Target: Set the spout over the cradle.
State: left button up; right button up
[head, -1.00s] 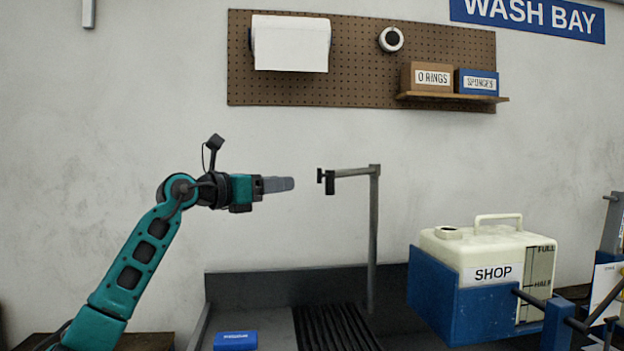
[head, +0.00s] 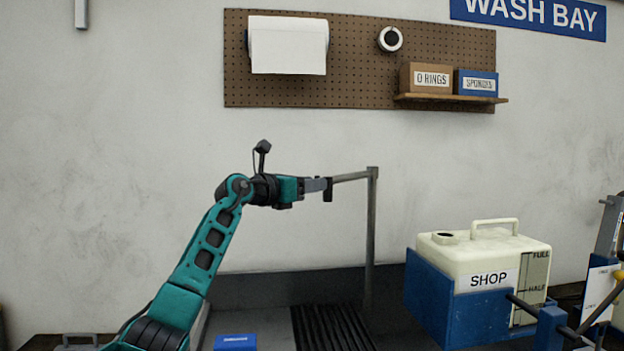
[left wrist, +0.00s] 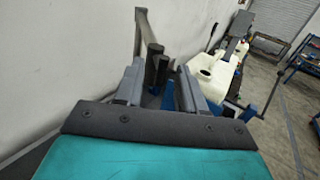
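The spout (head: 350,177) is a grey horizontal arm on an upright post, with a dark nozzle at its left end. It stands left of the blue cradle (head: 427,295), which holds a white SHOP tank (head: 490,257). My left gripper (head: 327,184) is at the spout's nozzle end. In the left wrist view the fingers (left wrist: 158,80) are apart on either side of the dark spout end (left wrist: 152,68). A gap shows by the right finger, so the fingers look open. Contact cannot be told. My right gripper is not in view.
A sink with a ribbed dark mat (head: 330,328) and a blue block (head: 235,343) lies below the spout. A pegboard (head: 360,75) and shelf (head: 450,97) are on the wall. Dark rods on blue supports (head: 550,327) stand right of the cradle.

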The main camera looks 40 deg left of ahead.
pick_arm(q)
jog(key=shift+w, duration=0.4)
grip_shut()
dwell(0.5)
